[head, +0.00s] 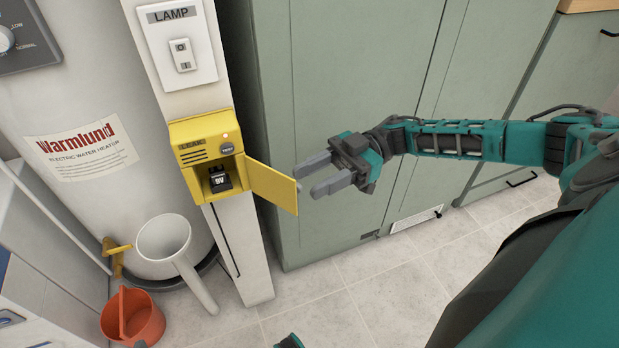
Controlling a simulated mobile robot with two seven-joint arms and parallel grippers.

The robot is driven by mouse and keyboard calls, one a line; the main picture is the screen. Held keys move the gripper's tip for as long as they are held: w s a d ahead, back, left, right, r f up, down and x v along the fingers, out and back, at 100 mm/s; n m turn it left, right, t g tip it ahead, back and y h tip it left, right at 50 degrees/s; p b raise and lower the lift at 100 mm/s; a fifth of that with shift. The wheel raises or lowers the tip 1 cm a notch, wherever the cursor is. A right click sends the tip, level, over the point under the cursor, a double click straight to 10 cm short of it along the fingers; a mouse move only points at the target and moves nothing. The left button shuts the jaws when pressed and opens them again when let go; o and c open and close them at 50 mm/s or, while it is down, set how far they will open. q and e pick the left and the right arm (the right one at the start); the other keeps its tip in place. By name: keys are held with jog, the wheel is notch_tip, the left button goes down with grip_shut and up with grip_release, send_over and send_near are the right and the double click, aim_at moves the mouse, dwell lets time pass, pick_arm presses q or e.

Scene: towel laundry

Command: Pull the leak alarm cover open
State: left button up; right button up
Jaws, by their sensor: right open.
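The yellow leak alarm (205,143) is mounted on a white post in the head view, below the lamp switch. Its yellow cover (272,186) stands swung open to the right. Inside the open compartment sits a black 9V battery (219,180). My right gripper (306,179) is open and empty, with its fingertips close to the outer edge of the cover. I cannot tell whether a finger touches the cover.
The lamp switch plate (183,52) is above the alarm. A white water heater (95,105) stands to the left. A white funnel (165,240) and an orange bucket (133,316) are low at left. Green cabinet doors (335,80) stand behind my right arm. Tiled floor is clear below.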

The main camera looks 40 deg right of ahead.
jog(key=shift+a, duration=0.8)
jog(key=shift+c, duration=0.3)
grip_shut()
